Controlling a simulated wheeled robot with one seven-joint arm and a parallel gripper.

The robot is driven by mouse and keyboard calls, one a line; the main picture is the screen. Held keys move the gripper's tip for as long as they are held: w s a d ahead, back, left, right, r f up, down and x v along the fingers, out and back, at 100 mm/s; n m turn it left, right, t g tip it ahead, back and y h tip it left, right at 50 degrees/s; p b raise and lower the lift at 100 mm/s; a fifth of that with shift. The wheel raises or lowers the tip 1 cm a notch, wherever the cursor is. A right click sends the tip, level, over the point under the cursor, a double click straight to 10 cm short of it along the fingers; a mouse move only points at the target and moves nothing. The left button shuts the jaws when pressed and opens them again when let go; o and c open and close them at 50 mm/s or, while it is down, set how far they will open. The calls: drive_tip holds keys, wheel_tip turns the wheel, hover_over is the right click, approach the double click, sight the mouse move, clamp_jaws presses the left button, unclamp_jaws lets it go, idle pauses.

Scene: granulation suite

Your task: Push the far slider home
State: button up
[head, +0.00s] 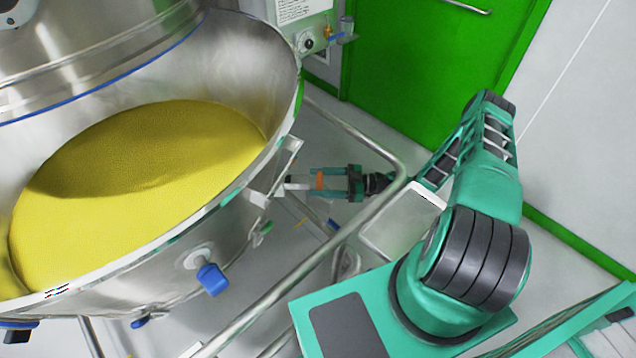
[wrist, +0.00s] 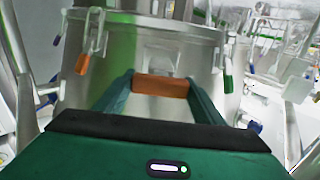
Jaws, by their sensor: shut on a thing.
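My gripper (head: 314,181) is shut on an orange block (head: 319,180) beside the steel bowl's outer wall. In the wrist view the orange block (wrist: 161,87) spans the gap between my two green fingers. A pale bar (head: 297,185) runs from the block toward a steel bracket (head: 266,186) on the wall. The block looks like the grip of a slider; whether it is the far one I cannot tell. The bracket's inside is hidden, so how deep the bar sits does not show.
The large steel bowl (head: 225,215) holds yellow powder (head: 130,175). A tubular steel rail (head: 305,265) runs between my base and the bowl. A blue-handled fitting (head: 211,278) juts from the bowl. Orange (wrist: 82,64) and green (wrist: 228,84) latch handles flank my fingers. A green door (head: 430,70) stands behind.

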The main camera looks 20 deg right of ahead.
sight(309, 182)
drive_tip(key=x, duration=0.3)
drive_tip(key=shift+w+a, duration=0.1)
drive_tip(key=shift+a, duration=0.1)
drive_tip(key=o, duration=1.5)
drive_tip(key=shift+d, duration=0.1)
drive_tip(key=v, duration=1)
drive_tip(key=shift+d+f, duration=0.1)
drive_tip(key=shift+d, duration=0.2)
